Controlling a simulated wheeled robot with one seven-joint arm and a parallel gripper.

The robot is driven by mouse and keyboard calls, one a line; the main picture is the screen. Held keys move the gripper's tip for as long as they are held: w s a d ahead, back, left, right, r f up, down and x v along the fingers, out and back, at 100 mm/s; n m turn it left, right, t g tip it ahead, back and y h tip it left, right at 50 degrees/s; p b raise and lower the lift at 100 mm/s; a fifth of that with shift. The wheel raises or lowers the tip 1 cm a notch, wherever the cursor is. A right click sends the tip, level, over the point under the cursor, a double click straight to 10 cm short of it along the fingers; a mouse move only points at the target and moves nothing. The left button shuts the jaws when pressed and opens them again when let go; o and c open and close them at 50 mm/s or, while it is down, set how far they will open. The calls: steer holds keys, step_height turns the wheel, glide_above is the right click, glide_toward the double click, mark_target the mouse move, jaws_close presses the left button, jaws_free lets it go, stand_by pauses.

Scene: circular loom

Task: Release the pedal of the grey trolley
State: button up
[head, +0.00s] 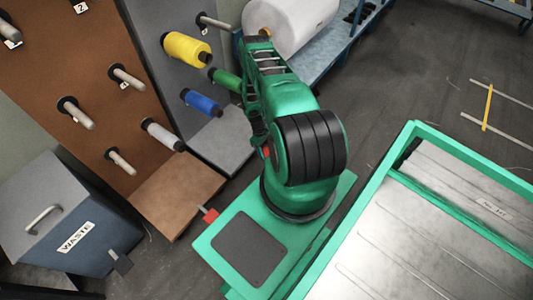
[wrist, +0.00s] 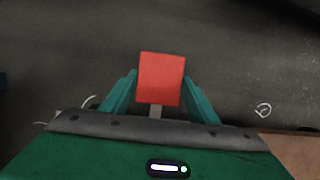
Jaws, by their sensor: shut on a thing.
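The red pedal (wrist: 161,79) on a short grey stem sits between the two green fingers of my gripper (wrist: 160,85) in the wrist view. The fingers are closed in on its left and right sides. In the head view a bit of the red pedal (head: 267,152) shows beside my green arm, which hides most of it and my gripper. The grey trolley (head: 179,60) stands upright at the upper middle, its grey foot plate (head: 222,142) left of the pedal. It carries yellow, green and blue spools. The pedal's tilt cannot be told.
A brown trolley (head: 95,90) with a similar red pedal (head: 210,215) stands to the left. A waste bin (head: 70,215) is at lower left. A blue rack with a white roll (head: 295,22) is behind. Dark floor lies between.

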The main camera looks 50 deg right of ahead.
steer(key=shift+w+r, duration=0.15)
steer(key=shift+w, duration=0.05)
steer(key=o, duration=1.5)
steer(key=shift+r, duration=0.1)
steer(key=v, duration=1)
steer(key=shift+r, duration=0.3)
